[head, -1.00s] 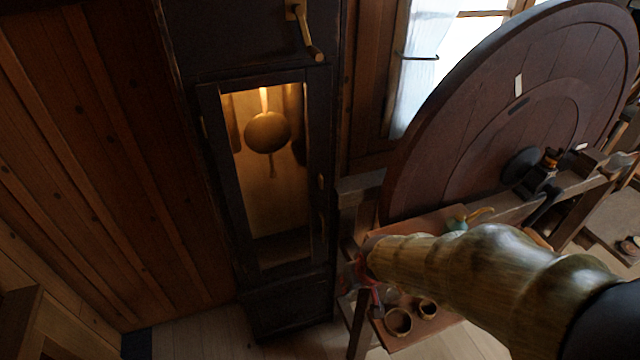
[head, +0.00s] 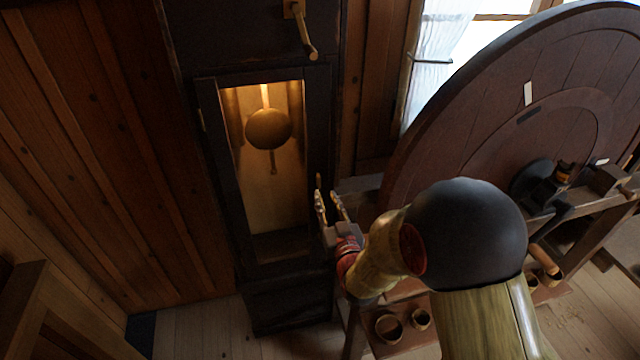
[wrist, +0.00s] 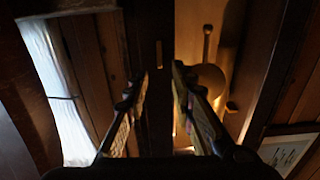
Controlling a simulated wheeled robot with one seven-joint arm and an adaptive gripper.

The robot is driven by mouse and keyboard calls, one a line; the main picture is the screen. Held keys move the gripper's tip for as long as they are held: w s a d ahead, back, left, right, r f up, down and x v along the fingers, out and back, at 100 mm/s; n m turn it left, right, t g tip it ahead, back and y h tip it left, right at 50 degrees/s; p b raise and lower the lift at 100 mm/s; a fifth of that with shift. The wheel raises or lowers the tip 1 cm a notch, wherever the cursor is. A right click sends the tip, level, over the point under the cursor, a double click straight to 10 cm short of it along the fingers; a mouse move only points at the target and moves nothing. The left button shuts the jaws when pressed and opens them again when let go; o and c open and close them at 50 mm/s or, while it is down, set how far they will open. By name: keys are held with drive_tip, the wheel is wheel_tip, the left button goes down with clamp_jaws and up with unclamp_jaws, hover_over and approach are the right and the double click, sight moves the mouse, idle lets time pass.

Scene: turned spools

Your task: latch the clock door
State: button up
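The clock door (head: 222,150) is a dark frame around a lit pane on the tall clock, with the pendulum (head: 268,128) behind it. It looks about flush with the case; I cannot tell whether a small gap remains. A small latch piece (head: 318,182) is at the door's right edge, partly hidden behind my fingers. My gripper (head: 328,198) is open and empty, just in front of and below that latch. In the wrist view, my gripper (wrist: 160,85) has its fingers spread, with the dark door edge and a small upright piece (wrist: 158,53) between them.
A brass crank handle (head: 304,32) sticks out above the door. A large dark wooden wheel (head: 455,130) stands close on the right, with a bench and cups (head: 389,327) below my arm. A wood-planked wall (head: 95,140) is on the left. Floor in front shows free patches.

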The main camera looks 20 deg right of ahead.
sight(319, 180)
drive_tip(key=w, duration=0.7)
drive_tip(key=shift+w+b, duration=0.3)
clamp_jaws()
idle(0.4)
